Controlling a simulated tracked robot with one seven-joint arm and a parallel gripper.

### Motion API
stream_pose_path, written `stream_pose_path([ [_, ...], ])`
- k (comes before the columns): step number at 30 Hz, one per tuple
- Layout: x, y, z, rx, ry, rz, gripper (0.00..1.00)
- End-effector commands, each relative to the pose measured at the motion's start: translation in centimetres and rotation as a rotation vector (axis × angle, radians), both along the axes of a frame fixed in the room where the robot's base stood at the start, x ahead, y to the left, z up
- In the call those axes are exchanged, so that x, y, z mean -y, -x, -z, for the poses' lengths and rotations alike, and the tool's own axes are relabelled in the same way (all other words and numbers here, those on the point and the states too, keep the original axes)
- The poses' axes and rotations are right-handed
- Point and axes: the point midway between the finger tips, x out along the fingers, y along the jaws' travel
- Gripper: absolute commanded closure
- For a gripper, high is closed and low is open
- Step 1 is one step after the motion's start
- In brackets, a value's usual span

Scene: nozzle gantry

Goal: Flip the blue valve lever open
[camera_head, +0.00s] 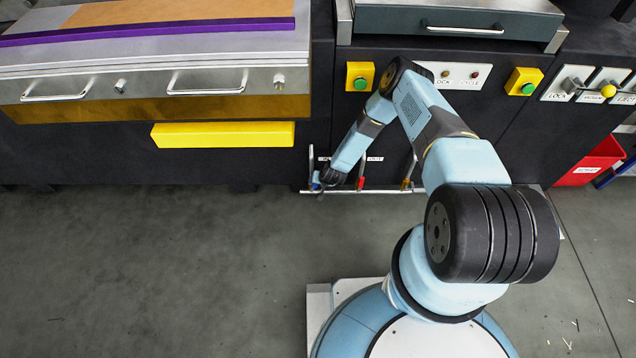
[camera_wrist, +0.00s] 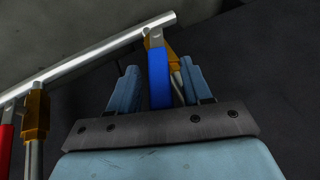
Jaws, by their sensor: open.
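The blue valve lever (camera_wrist: 160,80) stands between the two fingers of my gripper (camera_wrist: 160,68) in the wrist view. The fingers are open, with one on each side of the lever. A gap shows on the left; contact on the right is hard to tell. The lever sits at the end of a silver pipe (camera_wrist: 95,58), at a brass valve body (camera_wrist: 173,56). In the head view my gripper (camera_head: 326,180) is low at the left end of the pipe (camera_head: 385,191), with a small bit of the blue lever (camera_head: 315,181) showing beside it.
A red lever (camera_head: 361,182) and a brass fitting (camera_head: 406,184) stand further right along the pipe. Black machine panels rise behind, with a yellow button box (camera_head: 359,76) above. A yellow bar (camera_head: 223,135) juts out at the left. The grey floor (camera_head: 150,260) at the left is clear.

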Motion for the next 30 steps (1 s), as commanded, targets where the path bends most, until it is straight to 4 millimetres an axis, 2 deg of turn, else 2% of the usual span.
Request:
stream_pose_path([
  [8, -0.02, -0.07, 0.14, 0.000, 0.000, 0.000, 0.51],
  [24, 0.07, -0.08, 0.13, 0.000, 0.001, 0.002, 1.00],
  [30, 0.11, -0.08, 0.13, 0.000, 0.000, 0.002, 1.00],
])
